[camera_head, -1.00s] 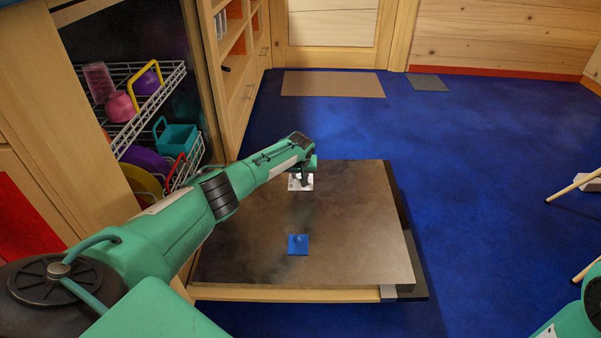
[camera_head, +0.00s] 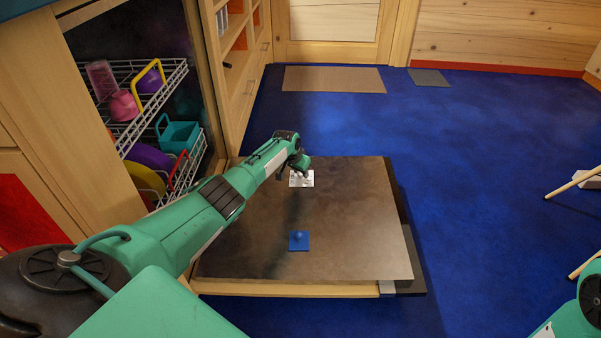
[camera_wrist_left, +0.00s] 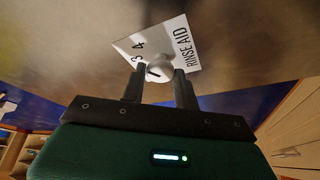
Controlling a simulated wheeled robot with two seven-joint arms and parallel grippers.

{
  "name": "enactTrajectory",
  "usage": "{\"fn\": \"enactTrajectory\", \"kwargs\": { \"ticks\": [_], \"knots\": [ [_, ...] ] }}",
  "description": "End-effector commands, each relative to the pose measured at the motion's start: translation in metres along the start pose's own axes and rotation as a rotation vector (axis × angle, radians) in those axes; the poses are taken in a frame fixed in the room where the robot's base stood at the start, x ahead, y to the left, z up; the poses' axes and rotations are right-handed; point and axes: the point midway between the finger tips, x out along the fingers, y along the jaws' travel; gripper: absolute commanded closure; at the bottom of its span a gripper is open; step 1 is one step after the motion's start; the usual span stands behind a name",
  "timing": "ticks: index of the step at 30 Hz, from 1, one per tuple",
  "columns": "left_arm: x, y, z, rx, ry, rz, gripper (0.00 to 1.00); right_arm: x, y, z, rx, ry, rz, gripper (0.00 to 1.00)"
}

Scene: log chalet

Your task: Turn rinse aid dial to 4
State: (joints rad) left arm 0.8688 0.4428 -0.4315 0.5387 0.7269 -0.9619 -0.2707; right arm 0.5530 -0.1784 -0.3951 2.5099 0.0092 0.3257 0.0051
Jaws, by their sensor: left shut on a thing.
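The rinse aid dial (camera_wrist_left: 160,66) is a round grey knob with a dark mark on its edge. It sits on a white plate (camera_wrist_left: 184,50) printed RINSE AID, with the numbers 3 and 4 readable; the other numbers are hidden or out of view. My left gripper (camera_wrist_left: 158,78) is shut on the dial, one finger on each side. In the head view the white plate (camera_head: 302,183) lies on the lowered dishwasher door (camera_head: 350,220), and my left gripper (camera_head: 300,169) is over its far edge. The dial is not clear there. My right gripper is out of view.
A blue square with a small knob (camera_head: 299,242) is on the door nearer to me. Racks (camera_head: 160,100) with colourful dishes stand at the left. Blue floor (camera_head: 480,200) is free on the right, with wooden sticks (camera_head: 573,184) at the right edge.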

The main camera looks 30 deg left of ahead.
Motion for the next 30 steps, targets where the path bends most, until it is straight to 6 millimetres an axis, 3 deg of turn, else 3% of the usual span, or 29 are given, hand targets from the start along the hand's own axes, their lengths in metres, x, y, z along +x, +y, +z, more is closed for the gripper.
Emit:
{"fn": "enactTrajectory", "kwargs": {
  "ticks": [20, 21, 24, 30],
  "knots": [
    [0.0001, -0.0008, 0.0006, 0.066, 0.001, 0.027, 0.92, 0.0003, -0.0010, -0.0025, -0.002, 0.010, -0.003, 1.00],
    [0.0001, -0.0008, 0.0005, 0.066, 0.001, 0.027, 0.68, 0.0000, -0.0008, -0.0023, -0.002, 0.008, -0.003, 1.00],
    [0.0001, -0.0008, 0.0004, 0.066, 0.001, 0.027, 0.49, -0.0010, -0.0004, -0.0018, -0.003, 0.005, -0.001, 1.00],
    [-0.0001, -0.0007, 0.0002, 0.065, 0.002, 0.027, 0.49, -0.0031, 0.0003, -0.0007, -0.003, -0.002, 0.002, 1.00]
  ]
}}
